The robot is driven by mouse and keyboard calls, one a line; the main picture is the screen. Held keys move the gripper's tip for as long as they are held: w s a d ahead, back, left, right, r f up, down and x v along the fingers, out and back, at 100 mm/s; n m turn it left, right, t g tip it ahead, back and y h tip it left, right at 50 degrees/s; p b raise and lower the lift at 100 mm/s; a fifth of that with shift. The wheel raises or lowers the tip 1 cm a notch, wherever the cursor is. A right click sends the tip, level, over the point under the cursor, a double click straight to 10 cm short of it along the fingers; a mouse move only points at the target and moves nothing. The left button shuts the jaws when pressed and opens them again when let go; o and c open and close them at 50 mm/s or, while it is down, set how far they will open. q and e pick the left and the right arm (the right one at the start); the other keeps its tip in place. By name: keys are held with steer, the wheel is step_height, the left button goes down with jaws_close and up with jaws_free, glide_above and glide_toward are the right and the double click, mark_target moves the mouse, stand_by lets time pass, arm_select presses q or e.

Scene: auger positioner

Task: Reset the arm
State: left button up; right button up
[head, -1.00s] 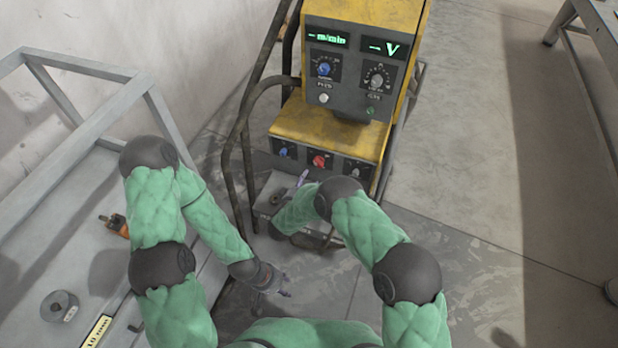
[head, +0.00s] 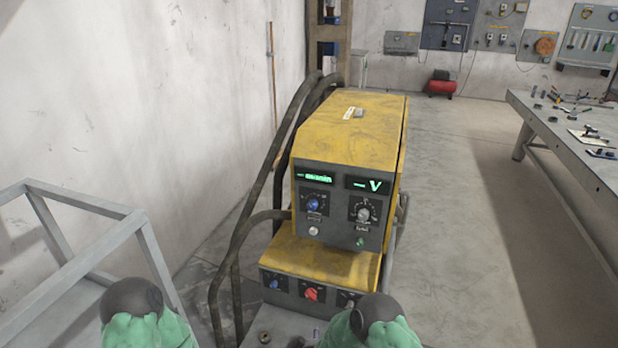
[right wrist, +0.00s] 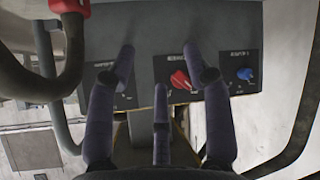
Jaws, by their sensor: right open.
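My right gripper (right wrist: 160,66) shows in the right wrist view with its dark fingers spread apart and nothing between them. It faces the lower panel of a yellow and grey machine, around the red knob (right wrist: 180,80). I cannot tell whether a finger touches the panel. In the head view, only parts of my two green arms show at the bottom edge, and my right arm is in front of the machine (head: 350,130). My left gripper is out of view.
Thick dark hoses (head: 232,250) run along the machine's left side. A grey metal frame (head: 75,270) stands at the left, near the wall. A workbench (head: 560,150) with several tools is at the right. The floor between machine and workbench is clear.

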steer(key=s+d+m+g+y, duration=0.1)
steer(key=s+d+m+g, duration=0.1)
steer(key=s, duration=0.8)
steer(key=s+d+m+g+y, duration=0.2)
steer(key=s+d+g, duration=0.1)
steer(key=s, duration=0.7)
steer(key=s+d+m+g+y, duration=0.2)
steer(key=s+g, duration=0.3)
steer(key=s, duration=0.5)
steer(key=shift+s+d+f, duration=0.25)
steer(key=shift+d+f, duration=0.1)
steer(key=shift+d, duration=0.05)
